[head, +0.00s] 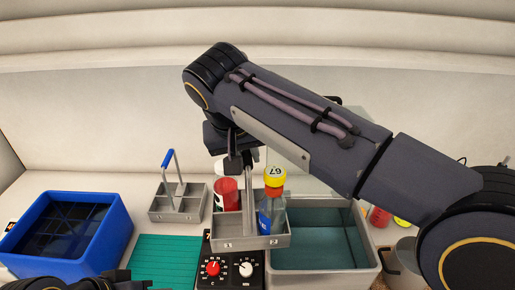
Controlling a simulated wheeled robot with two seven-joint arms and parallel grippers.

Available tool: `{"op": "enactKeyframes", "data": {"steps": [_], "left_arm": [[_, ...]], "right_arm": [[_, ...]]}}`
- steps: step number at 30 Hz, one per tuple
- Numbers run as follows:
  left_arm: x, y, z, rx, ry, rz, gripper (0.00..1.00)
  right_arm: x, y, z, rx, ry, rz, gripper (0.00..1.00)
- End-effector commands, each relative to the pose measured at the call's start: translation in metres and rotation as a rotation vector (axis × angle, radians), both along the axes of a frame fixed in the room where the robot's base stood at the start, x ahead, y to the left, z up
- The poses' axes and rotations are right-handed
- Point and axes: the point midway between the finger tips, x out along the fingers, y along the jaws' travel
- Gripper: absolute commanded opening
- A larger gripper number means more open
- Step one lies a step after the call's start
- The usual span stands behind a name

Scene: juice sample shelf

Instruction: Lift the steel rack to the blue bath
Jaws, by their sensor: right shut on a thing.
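My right gripper (239,162) is shut on the upright handle of a grey steel rack (240,243), partly hidden by my wrist. The rack hangs roughly level over the black control panel and the left edge of a grey bath. A bottle with a yellow cap (274,178) stands in its right part. A red and white container (227,194) shows at its left; I cannot tell whether it is inside or behind. The blue bath (117,228) stands at the far left with dark liquid and a grid inside. Dark parts of my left gripper (112,281) show at the bottom left edge; its jaws are unclear.
A second steel rack with a blue handle (168,159) stands behind a green ribbed mat (160,255). The grey bath (312,283) with teal liquid is at right. The control panel (228,279) has red and white knobs. Red and yellow-green items (379,217) stand at the right.

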Motion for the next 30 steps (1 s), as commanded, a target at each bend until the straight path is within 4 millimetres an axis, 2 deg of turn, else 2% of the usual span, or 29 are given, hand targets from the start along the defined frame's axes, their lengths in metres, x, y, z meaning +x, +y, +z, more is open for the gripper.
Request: {"op": "enactKeyframes", "data": {"steps": [1, 8, 30], "left_arm": [[0.000, 0.000, 0.005, 0.000, 0.000, 0.000, 0.36], [0.000, 0.000, 0.015, 0.000, 0.000, 0.000, 0.36], [0.000, 0.000, 0.014, 0.000, 0.000, 0.000, 0.36]], "right_arm": [[0.000, 0.004, 0.005, 0.002, -0.004, 0.002, 0.00], [-0.001, 0.022, 0.005, 0.002, -0.003, 0.002, 0.00], [-0.003, 0.078, 0.002, 0.003, -0.005, 0.001, 0.00]]}}
